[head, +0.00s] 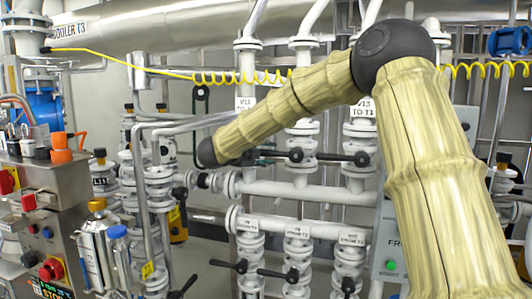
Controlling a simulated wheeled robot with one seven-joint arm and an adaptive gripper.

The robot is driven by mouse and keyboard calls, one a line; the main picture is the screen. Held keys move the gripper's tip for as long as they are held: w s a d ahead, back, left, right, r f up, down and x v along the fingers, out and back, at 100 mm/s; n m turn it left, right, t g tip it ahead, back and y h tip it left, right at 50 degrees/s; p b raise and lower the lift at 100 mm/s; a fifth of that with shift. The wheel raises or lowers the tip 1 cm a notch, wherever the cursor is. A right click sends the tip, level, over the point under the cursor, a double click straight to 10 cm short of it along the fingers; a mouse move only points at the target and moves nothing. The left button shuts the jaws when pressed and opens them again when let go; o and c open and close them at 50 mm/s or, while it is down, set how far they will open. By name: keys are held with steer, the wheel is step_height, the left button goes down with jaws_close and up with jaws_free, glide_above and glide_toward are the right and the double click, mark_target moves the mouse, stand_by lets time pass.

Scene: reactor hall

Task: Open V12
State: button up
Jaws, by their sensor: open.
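No label that clearly reads V12 shows. A row of upright white pipes with valves stands behind my arm. The left label (245,103) has small print that I cannot read surely. The right label (362,106) seems to read V13 TO T1. The middle pipe's valve (302,146) stands between them, and any label on it is hidden by my forearm. Two dark lever handles with round ends (296,154) (361,158) lie about level across this row; which valve each belongs to is hard to tell. My gripper is not visible; my forearm reaches left across the pipes.
A lower valve row (297,232) has dark levers and small labels. A yellow coiled hose (240,78) crosses above. A control panel (45,225) with red buttons stands at left, beside metal canisters (97,250). A large pipe marked COOLER T3 (150,30) runs overhead.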

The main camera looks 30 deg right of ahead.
steer(key=shift+d, duration=0.2)
steer(key=shift+w, duration=0.1)
jaws_close()
steer(key=shift+a+f, duration=0.1)
